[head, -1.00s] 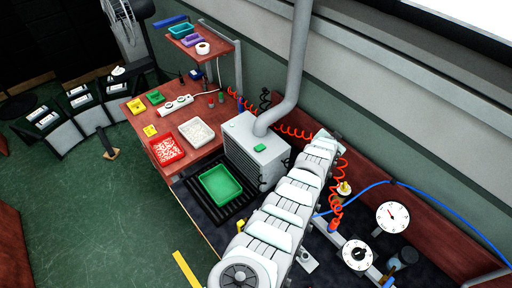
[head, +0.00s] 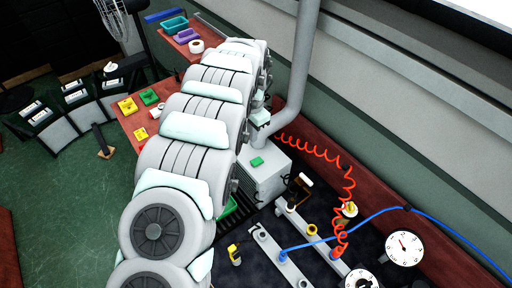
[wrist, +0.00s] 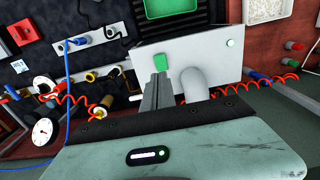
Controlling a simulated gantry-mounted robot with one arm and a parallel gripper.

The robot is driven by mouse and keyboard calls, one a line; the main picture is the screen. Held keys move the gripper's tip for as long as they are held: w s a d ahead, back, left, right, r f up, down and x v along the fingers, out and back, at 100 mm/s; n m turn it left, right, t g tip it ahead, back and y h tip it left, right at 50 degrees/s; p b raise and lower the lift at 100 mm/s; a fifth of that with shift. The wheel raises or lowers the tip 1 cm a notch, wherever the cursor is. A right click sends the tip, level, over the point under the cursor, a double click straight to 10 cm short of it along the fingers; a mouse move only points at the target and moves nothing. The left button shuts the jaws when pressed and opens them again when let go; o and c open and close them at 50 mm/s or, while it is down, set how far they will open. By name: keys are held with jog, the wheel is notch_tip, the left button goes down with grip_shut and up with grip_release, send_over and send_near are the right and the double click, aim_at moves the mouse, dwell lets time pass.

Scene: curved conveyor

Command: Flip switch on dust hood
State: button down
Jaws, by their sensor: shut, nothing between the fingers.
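The dust hood is a light grey box (head: 268,178) with a grey duct rising from its top. In the wrist view its pale top face (wrist: 205,65) fills the middle. A green switch (head: 257,161) sits on that top and also shows in the wrist view (wrist: 161,61). My gripper (wrist: 159,76) is shut and empty, its fingertips over the hood's top and lined up just short of the green switch. I cannot tell whether they touch it. In the head view my gripper is mostly hidden behind my arm.
The duct (wrist: 192,85) stands right beside my fingers. A green tray (wrist: 170,8) lies by the hood. Red coiled hoses (head: 318,152), a blue hose (head: 360,220) and gauges (head: 404,247) are at the right. A shelf with small bins (head: 185,34) is at the back.

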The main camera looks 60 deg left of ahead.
jog(key=shift+s+d, duration=0.1)
jog(key=shift+s, duration=0.15)
jog(key=shift+w+r, duration=0.1)
jog(key=shift+w, duration=0.05)
jog(key=shift+w+a+r, duration=0.2)
jog(key=shift+w+r, duration=0.1)
jog(key=shift+w, duration=0.25)
notch_tip(320, 180, up, 14)
jog(key=w+p, duration=0.1)
jog(key=w, duration=0.1)
jog(key=shift+w+a+f+p, duration=0.15)
jog(key=shift+w+a+p, duration=0.05)
jog(key=shift+w+p, duration=0.15)
